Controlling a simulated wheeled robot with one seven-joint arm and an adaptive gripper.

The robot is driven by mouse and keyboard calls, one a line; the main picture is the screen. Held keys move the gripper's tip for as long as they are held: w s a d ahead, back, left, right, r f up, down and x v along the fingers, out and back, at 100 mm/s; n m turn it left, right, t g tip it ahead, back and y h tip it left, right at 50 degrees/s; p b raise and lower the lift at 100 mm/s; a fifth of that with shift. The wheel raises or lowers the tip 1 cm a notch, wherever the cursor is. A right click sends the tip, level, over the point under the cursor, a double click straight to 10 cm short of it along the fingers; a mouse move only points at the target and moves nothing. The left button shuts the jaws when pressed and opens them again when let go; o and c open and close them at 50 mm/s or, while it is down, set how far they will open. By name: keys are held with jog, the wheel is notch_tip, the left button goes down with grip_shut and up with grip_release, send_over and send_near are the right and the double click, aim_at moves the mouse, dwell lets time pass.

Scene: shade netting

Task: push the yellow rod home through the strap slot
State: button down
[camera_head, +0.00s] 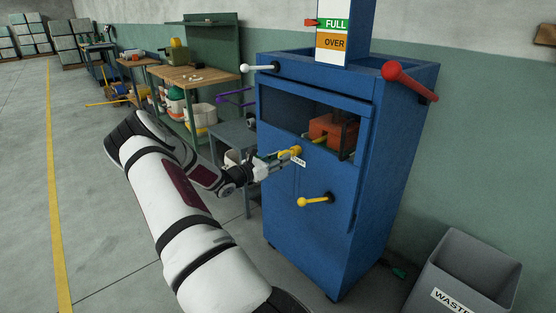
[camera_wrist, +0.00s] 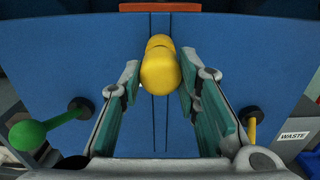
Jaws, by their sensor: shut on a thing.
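The yellow rod (camera_head: 292,151) sits at the front of the blue baling machine (camera_head: 300,205), above a small white label. In the wrist view the rod's rounded yellow end (camera_wrist: 160,70) lies between the fingertips and points toward the camera. My gripper (camera_head: 280,160) is shut on this end; it also shows in the wrist view (camera_wrist: 159,80). A yellow piece (camera_head: 320,139) shows inside the window beside an orange block (camera_head: 332,128). The strap slot's opening is hidden behind the rod and fingers; thin dark vertical lines run below it.
A yellow-knobbed lever (camera_head: 315,201) sticks out lower on the front. A green-knobbed lever (camera_wrist: 30,134) is left in the wrist view. White (camera_head: 258,68) and red (camera_head: 405,80) handles are higher up. A grey waste bin (camera_head: 465,270) stands right; the floor left is open.

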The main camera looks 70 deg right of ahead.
jog(key=shift+s+d, duration=0.35)
jog(key=shift+d, duration=0.2)
dwell(0.4)
jog(key=shift+s+d, duration=0.15)
jog(key=shift+d, duration=0.1)
jog(key=shift+r, duration=0.1)
jog(key=c, duration=1.1)
grip_release()
jog(key=v, duration=1.2)
jog(key=shift+a, duration=0.1)
